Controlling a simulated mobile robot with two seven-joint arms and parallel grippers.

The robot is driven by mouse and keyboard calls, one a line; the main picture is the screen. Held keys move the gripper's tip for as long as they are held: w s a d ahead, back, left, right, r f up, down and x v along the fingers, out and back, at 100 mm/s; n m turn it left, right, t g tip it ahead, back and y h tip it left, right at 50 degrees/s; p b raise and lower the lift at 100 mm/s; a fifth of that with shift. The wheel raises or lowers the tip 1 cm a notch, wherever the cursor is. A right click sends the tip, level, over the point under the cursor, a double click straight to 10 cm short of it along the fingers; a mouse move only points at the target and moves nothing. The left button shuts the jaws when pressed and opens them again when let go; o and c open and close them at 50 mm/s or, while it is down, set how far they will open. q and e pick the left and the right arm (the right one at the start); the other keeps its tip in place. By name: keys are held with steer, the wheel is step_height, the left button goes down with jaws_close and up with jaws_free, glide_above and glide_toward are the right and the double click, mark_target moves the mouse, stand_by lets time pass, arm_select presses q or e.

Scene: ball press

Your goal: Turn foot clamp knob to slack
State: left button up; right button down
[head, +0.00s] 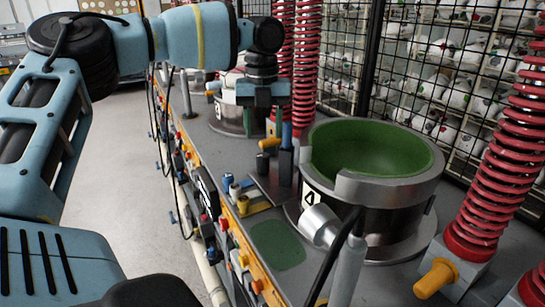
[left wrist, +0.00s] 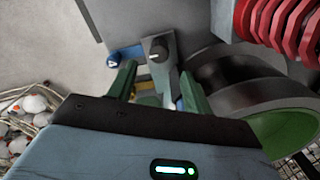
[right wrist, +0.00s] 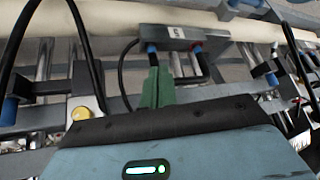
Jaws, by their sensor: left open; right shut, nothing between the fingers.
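A black round knob with a pale mark (left wrist: 158,48) sits on a grey bracket in the left wrist view. It looks like the foot clamp knob, but I cannot read its setting. My left gripper (left wrist: 157,84) is open, with its green fingers apart on either side of the bracket below the knob. No contact with the knob shows. In the head view my left gripper (head: 265,118) points down over the bench beside the green-lined drum (head: 375,205). My right gripper (right wrist: 157,88) is shut and empty in the right wrist view; it is outside the head view.
Red coil springs (head: 503,155) stand at the right and behind the left gripper. Several small coloured fittings line the bench edge. Pipes, cables and a yellow knob (right wrist: 80,113) surround the right gripper.

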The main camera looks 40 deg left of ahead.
mark_target(263, 155)
arm_select(q)
steer(key=shift+s+a+f, duration=0.15)
steer(key=shift+f, duration=0.2)
step_height(263, 155, down, 6)
steer(key=shift+r, duration=0.1)
steer(key=shift+f, duration=0.7)
arm_select(e)
steer(key=shift+s, duration=0.35)
arm_select(q)
steer(key=shift+c, duration=0.4)
steer(key=c, duration=0.9)
arm_select(e)
steer(key=shift+w, duration=0.1)
